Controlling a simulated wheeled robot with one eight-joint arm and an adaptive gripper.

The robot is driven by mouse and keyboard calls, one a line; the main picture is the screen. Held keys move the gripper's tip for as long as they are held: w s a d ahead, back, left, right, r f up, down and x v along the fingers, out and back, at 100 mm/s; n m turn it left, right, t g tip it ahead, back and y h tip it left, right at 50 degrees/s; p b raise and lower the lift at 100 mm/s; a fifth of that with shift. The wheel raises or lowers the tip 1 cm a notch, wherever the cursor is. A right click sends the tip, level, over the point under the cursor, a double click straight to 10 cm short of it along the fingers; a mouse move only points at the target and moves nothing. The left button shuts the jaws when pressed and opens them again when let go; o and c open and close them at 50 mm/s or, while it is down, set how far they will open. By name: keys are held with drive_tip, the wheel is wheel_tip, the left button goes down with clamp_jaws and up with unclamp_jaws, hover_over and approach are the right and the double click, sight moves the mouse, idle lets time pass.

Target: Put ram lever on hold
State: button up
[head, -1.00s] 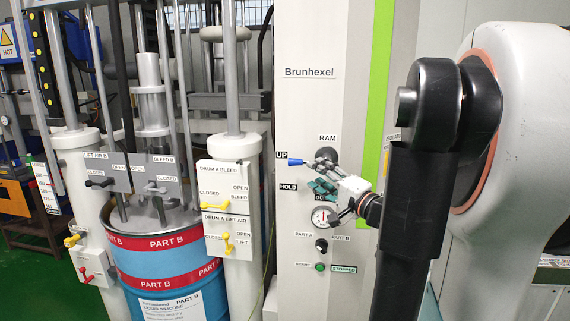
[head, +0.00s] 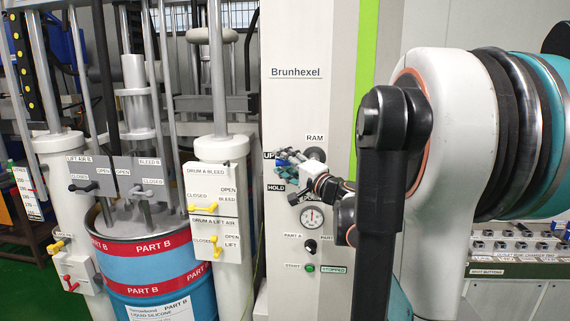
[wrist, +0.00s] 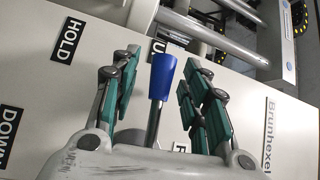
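The ram lever has a blue grip on a metal shaft. In the wrist view the ram lever (wrist: 162,78) stands between the two fingers, with its tip near the partly hidden UP label (wrist: 158,46). My gripper (wrist: 163,75) is open, with green-padded fingers on either side of the lever and gaps showing on both sides. In the head view my gripper (head: 287,158) is in front of the UP label (head: 269,155) and hides most of the lever. The HOLD label (head: 276,188) is just below; it also shows in the wrist view (wrist: 68,40).
A pressure gauge (head: 312,217), a PART A/PART B selector (head: 310,246) and a green start button (head: 310,268) are below on the panel. The Part B drum (head: 145,265) and yellow-handled valves (head: 205,209) stand to the left.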

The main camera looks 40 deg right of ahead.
clamp_jaws()
drive_tip(key=shift+f, duration=0.1)
drive_tip(key=shift+s+d+f+n+g+h+p, duration=0.1)
drive_tip(key=shift+s+d+f+n+g+p, duration=0.2)
drive_tip(key=shift+f+n+g+p, duration=0.65)
drive_tip(key=shift+s+d+f+n+g+h+p, duration=0.1)
drive_tip(key=shift+s+d+f+n+g+p, duration=0.2)
drive_tip(key=shift+f+n+g+p, duration=0.55)
drive_tip(key=shift+s+d+f+n+g+h+p, duration=0.1)
drive_tip(key=shift+s+d+f+n+g+p, duration=0.15)
drive_tip(key=shift+f+n+g+p, duration=0.6)
drive_tip(key=shift+s+g, duration=0.1)
drive_tip(key=shift+g, duration=0.45)
drive_tip(key=shift+o, duration=1.5)
unclamp_jaws()
drive_tip(key=shift+f, duration=0.1)
